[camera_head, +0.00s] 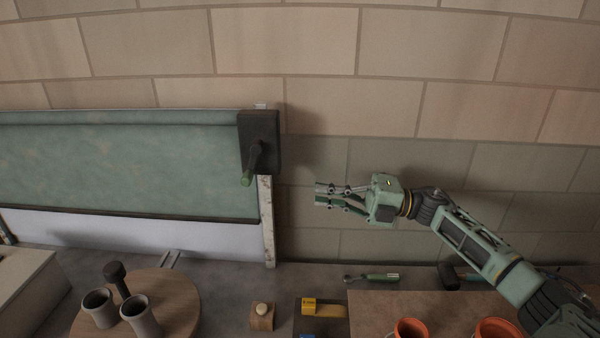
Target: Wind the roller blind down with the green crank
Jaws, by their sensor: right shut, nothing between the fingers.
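The roller blind (125,165) hangs at the left against the wall, a mottled green sheet with a dark bottom bar. White board shows below that bar. The green crank (247,178) hangs down from a dark box (259,140) at the blind's upper right end; its handle is green and its arm is dark. My right gripper (318,194) is shut and empty, to the right of the crank and slightly lower in the picture, clearly apart from it. Its fingers point left. My left gripper is not in view.
A pale post (267,222) stands below the box. On the bench are a round wooden board (185,310) with grey cups, a small wooden block (262,318), a yellow item (322,308), a green-handled tool (380,277) and orange pots (411,328). The wall between gripper and crank is clear.

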